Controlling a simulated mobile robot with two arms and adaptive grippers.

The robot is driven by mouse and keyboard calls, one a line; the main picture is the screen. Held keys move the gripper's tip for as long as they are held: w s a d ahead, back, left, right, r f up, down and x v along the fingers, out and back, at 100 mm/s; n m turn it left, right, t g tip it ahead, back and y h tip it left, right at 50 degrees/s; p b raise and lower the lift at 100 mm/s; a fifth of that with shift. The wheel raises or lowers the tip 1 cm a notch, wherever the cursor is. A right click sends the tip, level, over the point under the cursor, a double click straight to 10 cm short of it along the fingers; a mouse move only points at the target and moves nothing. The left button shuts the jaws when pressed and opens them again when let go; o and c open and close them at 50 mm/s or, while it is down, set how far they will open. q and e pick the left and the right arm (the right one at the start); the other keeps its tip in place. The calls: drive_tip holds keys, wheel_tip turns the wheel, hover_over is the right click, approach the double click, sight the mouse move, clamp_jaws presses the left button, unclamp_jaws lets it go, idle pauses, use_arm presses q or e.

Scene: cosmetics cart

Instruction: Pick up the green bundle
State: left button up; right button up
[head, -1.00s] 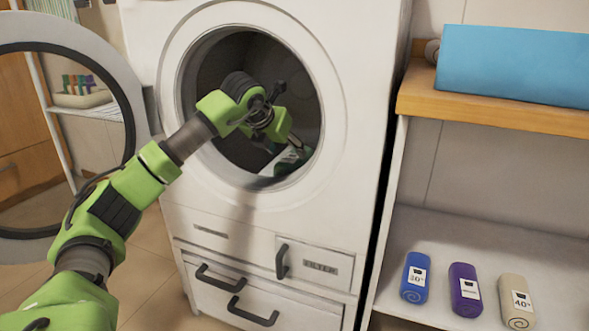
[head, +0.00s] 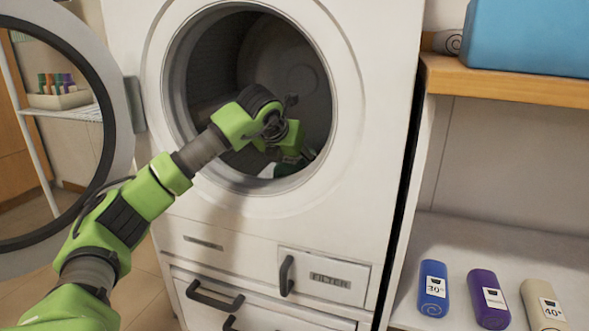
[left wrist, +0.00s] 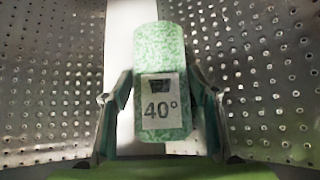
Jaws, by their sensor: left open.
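The green bundle (left wrist: 163,55) is a speckled green roll with a white 40° label, inside the perforated washer drum. In the left wrist view it stands upright in the picture between the two fingers of my left gripper (left wrist: 160,95). The fingers are spread along its sides; I cannot tell whether they touch it. In the head view my left gripper (head: 293,153) reaches through the round washer opening, and hides most of the bundle. My right gripper is not in view.
The washer (head: 240,215) has its round door (head: 122,130) swung open at left. The drum rim (head: 180,110) surrounds my forearm.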

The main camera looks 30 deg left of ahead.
use_arm(q)
drive_tip(key=shift+r, duration=0.1)
drive_tip(key=shift+c, duration=0.7)
drive_tip(key=c, duration=0.8)
